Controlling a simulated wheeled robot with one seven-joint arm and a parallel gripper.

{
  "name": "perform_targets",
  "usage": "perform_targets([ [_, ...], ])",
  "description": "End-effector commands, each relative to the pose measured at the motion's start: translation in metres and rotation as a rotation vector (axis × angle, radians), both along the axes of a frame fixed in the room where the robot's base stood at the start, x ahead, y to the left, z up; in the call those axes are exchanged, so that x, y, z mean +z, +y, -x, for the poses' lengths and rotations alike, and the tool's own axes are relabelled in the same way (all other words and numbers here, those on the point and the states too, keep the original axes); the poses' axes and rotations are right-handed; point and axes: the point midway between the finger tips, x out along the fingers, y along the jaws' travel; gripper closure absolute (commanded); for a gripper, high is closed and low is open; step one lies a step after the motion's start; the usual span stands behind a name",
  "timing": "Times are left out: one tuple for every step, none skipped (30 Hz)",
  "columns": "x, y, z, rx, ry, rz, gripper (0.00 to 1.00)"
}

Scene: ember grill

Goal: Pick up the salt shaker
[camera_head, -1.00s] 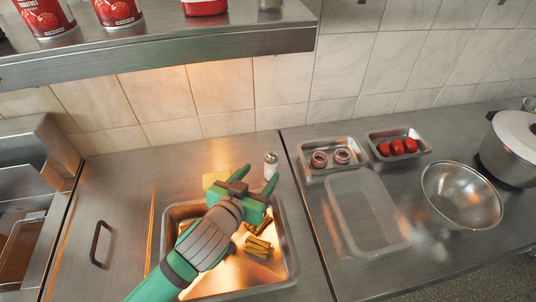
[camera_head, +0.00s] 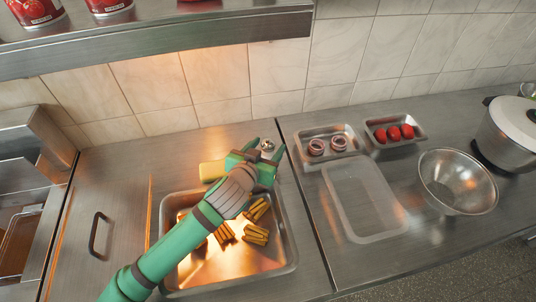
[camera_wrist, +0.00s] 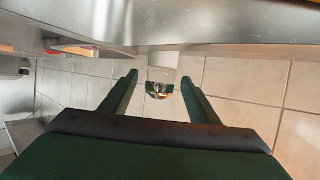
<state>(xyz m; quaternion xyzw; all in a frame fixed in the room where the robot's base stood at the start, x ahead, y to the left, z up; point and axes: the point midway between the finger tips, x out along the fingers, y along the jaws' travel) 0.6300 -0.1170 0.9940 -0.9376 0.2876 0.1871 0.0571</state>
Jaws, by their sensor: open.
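The salt shaker (camera_head: 268,145) stands at the back of the steel counter, near the tiled wall. In the head view only its metal cap shows, and my gripper hides the body.
A steel pan (camera_head: 290,255) with fry-like pieces lies below my arm, and a yellow block (camera_head: 211,171) is left of my gripper. A steel shelf (camera_head: 200,35) overhangs the back left. To the right are trays, a clear container (camera_head: 365,203), a bowl (camera_head: 457,181) and a pot (camera_head: 515,135).

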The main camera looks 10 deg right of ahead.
Motion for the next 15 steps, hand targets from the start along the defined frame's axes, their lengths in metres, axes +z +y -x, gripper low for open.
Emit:
perform_targets([
  [-0.0012, -0.0017, -0.0024, 0.000, 0.000, 0.000, 0.45],
  [-0.0015, -0.0021, -0.0033, 0.000, -0.001, -0.001, 0.45],
  [-0.0018, -0.0025, -0.0039, 0.000, -0.001, -0.001, 0.45],
  [-0.0019, -0.0025, -0.0041, 0.000, -0.001, 0.001, 0.45],
  [-0.0019, -0.0025, -0.0040, 0.000, -0.001, 0.001, 0.45],
  [-0.0017, -0.0024, -0.0041, 0.000, -0.001, 0.001, 0.45],
  [-0.0017, -0.0023, -0.0040, 0.000, -0.001, 0.001, 0.45],
  [-0.0017, -0.0023, -0.0039, 0.000, -0.001, 0.001, 0.45],
  [-0.0017, -0.0023, -0.0039, 0.000, -0.001, 0.001, 0.47],
  [-0.0017, -0.0023, -0.0039, 0.000, -0.001, 0.001, 0.54],
  [-0.0016, -0.0022, -0.0038, 0.000, -0.001, 0.001, 0.61],
  [-0.0016, -0.0022, -0.0038, 0.000, -0.001, 0.001, 0.71],
  [-0.0016, -0.0022, -0.0038, 0.000, -0.001, 0.001, 0.78],
  [-0.0016, -0.0022, -0.0037, 0.000, -0.001, 0.001, 0.85],
  [-0.0017, -0.0022, -0.0037, 0.000, -0.001, 0.001, 0.95],
])
